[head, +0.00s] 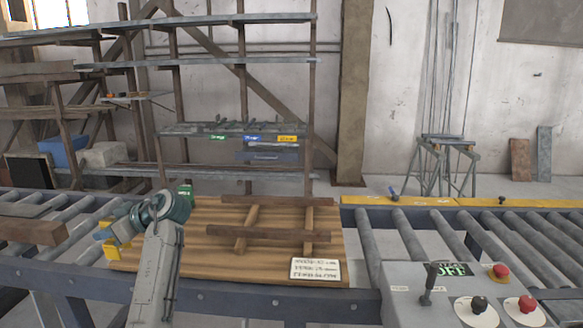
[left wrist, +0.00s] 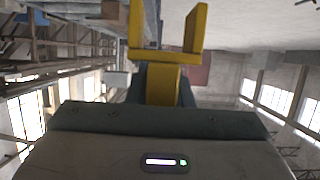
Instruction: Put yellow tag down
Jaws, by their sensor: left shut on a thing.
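My left gripper (head: 110,236) is over the left end of the wooden board (head: 195,262). It is shut on a yellow forked piece, which I take to be the yellow tag (head: 113,250). In the left wrist view, the yellow tag (left wrist: 165,85) has a stem between dark jaws (left wrist: 165,95) and two prongs pointing outward. The head view does not show clearly whether the tag touches the board. A small green piece (head: 185,191) shows just behind my wrist. My right gripper is not in view.
Dark wooden bars (head: 268,234) and a printed white card (head: 315,268) lie on the board. Roller conveyors (head: 405,235) run to both sides. A control box (head: 440,288) with red buttons stands at front right. A shelf behind holds green, blue and yellow labels (head: 287,138).

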